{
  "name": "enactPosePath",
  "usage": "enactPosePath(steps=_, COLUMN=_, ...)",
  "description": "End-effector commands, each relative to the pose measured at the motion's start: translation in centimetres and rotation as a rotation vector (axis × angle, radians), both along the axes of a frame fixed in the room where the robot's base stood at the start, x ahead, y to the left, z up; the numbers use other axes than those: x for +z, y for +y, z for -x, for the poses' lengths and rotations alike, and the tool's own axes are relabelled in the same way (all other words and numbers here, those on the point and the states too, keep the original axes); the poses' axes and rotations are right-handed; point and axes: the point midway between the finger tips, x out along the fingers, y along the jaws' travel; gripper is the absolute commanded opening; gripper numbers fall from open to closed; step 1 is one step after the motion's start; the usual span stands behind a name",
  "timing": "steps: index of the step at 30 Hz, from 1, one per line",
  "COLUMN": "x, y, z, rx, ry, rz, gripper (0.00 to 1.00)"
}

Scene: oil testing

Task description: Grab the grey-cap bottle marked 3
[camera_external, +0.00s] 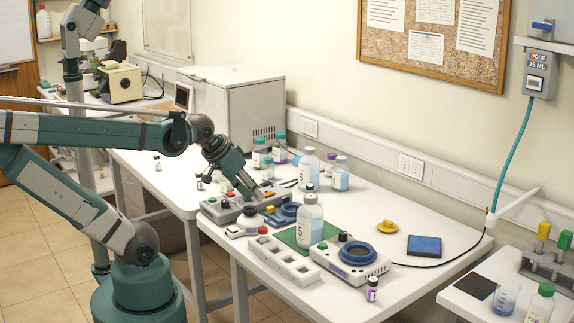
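A clear bottle with a dark grey cap (310,225) stands upright on the green mat (290,238) on the near table; its label mark looks like a 5. Another bottle with a greyish cap (308,170) stands farther back, its mark too small to read. I cannot make out a 3 on any bottle. My gripper (252,192) points down and right above the grey device with buttons (222,211), left of and apart from both bottles. Its fingers are small and dark here, so I cannot tell whether they are open; no bottle shows in it.
Teal- and purple-capped bottles (341,178) stand near the wall. A white rack with square holes (283,262) and a device with a blue ring (358,254) flank the mat. A small purple vial (372,289) stands at the front edge. A blue pad (424,246) lies right.

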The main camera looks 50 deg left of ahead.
Motion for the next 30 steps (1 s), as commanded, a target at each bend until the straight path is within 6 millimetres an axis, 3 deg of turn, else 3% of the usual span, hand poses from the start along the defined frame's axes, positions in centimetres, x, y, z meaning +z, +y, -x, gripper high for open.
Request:
enactPosePath(steps=1, x=0.0, y=0.0, z=0.0, rx=0.000, ry=0.000, rz=0.000, gripper=0.30)
enactPosePath(steps=8, x=0.0, y=0.0, z=0.0, rx=0.000, ry=0.000, rz=0.000, gripper=0.59)
enactPosePath(steps=22, x=0.4, y=0.1, z=-0.4, rx=0.010, ry=0.005, rz=0.006, gripper=0.59)
enactPosePath(steps=30, x=2.5, y=0.4, z=-2.6, rx=0.061, ry=0.034, rz=0.036, gripper=0.59)
